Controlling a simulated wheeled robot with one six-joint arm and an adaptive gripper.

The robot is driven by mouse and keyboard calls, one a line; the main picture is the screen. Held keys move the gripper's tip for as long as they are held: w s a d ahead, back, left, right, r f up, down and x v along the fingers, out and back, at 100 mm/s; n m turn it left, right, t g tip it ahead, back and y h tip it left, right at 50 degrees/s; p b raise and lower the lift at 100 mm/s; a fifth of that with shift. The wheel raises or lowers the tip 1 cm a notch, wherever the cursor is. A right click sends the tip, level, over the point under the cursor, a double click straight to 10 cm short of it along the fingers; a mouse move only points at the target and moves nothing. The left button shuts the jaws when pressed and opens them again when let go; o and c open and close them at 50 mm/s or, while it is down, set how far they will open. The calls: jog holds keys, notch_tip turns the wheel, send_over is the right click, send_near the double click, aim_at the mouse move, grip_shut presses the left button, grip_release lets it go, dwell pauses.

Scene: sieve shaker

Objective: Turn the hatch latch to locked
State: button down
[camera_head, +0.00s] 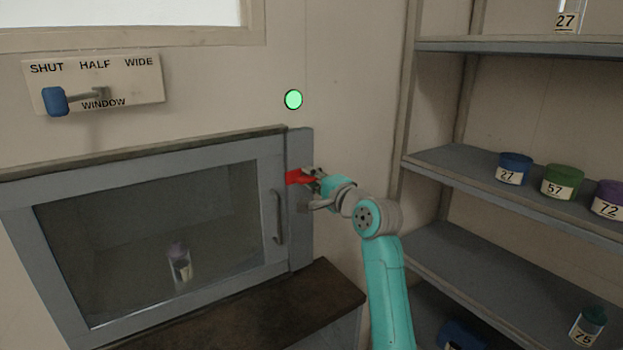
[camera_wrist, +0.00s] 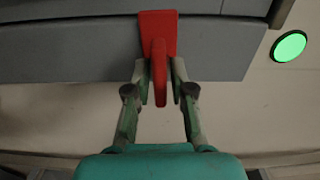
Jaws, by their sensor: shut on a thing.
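The red hatch latch (camera_head: 297,177) sits on the grey frame at the right edge of the hatch (camera_head: 272,170). My gripper (camera_head: 312,184) reaches it from the right in the head view. In the wrist view the latch (camera_wrist: 158,35) has a red plate and a narrow red handle that lies between the two fingers of my gripper (camera_wrist: 160,85). The fingers are closed on the handle. The hatch is shut, and a small labelled jar (camera_head: 180,264) shows behind its glass.
A green round light (camera_head: 293,99) glows on the wall above the latch. A vertical hatch handle (camera_head: 278,217) is just left below my gripper. A window lever (camera_head: 56,101) is at the upper left. Shelves with numbered jars (camera_head: 515,168) stand right. A brown ledge (camera_head: 250,310) lies below.

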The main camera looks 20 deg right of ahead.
jog(key=shift+f+m, duration=0.1)
jog(key=shift+m, duration=0.2)
jog(key=c, duration=1.2)
grip_release()
jog(key=shift+d, duration=0.1)
jog(key=shift+s, duration=0.15)
jog(key=v, duration=1.1)
jog(key=shift+s, duration=0.35)
jog(key=shift+d, duration=0.15)
